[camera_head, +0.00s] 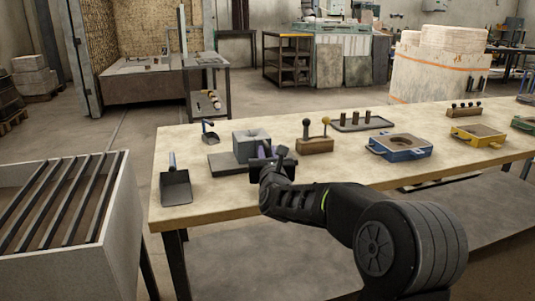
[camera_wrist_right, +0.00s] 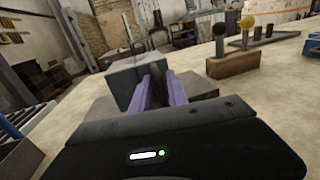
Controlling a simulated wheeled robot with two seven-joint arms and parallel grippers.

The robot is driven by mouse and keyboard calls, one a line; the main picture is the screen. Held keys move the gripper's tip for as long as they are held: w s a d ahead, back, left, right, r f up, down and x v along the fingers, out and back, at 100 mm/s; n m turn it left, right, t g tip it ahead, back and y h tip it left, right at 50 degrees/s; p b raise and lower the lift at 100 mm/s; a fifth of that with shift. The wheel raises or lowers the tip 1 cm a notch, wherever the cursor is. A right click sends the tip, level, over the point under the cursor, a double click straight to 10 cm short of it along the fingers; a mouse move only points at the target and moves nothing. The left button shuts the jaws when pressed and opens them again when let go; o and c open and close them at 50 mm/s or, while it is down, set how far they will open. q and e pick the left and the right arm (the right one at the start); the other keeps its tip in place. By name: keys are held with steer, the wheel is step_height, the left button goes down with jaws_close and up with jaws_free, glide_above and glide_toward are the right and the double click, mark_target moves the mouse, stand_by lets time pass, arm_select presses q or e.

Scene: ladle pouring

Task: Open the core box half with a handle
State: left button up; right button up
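The grey core box (camera_head: 251,143) stands on a dark flat plate (camera_head: 222,163) near the table's left end. In the right wrist view the core box (camera_wrist_right: 136,77) is straight ahead, a plain grey block. My right gripper (camera_head: 265,151) is at its near face. In the wrist view its two purple fingers (camera_wrist_right: 166,88) lie on either side of a dark handle-like piece. I cannot tell whether they press on it. No gap shows between the box halves from here. My left gripper is not in view.
A wooden block with two ball-topped pins (camera_head: 316,145) stands just right of the box. A dark scoop (camera_head: 175,187) and a small tool (camera_head: 209,132) lie to the left. A blue mould frame (camera_head: 400,147) and a yellow one (camera_head: 478,135) stand farther right.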

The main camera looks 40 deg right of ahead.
jaws_close()
stand_by(1.4)
